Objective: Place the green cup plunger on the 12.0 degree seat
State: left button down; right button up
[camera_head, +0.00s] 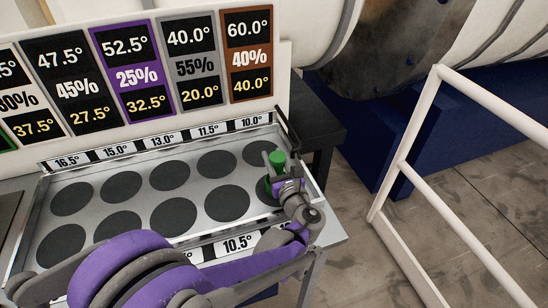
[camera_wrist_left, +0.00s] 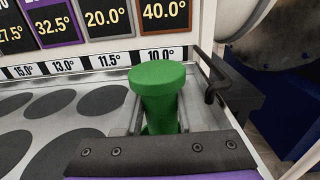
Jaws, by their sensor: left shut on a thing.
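The green cup plunger (camera_head: 277,159) is upright in my left gripper (camera_head: 280,184) at the right end of the seat tray (camera_head: 165,222). In the left wrist view the plunger (camera_wrist_left: 158,90) stands between the two grey fingers, which are shut on it. It covers part of the right-hand seats, and I cannot tell whether its base touches the tray. The front label 10.5° (camera_head: 238,244) shows near the gripper. My arm hides the other front labels, so the 12.0 label is not readable. My right gripper is not in view.
Dark round seats fill the tray in two rows, with back labels from 16.5° to 10.0° (camera_head: 252,120). A sign board (camera_head: 110,12) stands behind. A black handle (camera_wrist_left: 213,78) is at the tray's right end. A white railing (camera_head: 412,150) stands at the right.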

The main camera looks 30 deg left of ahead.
pick_arm(q)
jog(key=shift+f, duration=0.2)
jog(key=c, duration=0.5)
grip_release()
jog(key=shift+r, duration=0.15)
jog(key=shift+s+d+r, duration=0.1)
jog(key=shift+r, duration=0.05)
jog(key=v, duration=1)
jog(key=shift+s+d, duration=0.25)
jog(key=shift+d, duration=0.05)
jog(key=shift+s+d, duration=0.3)
jog(key=shift+s, duration=0.1)
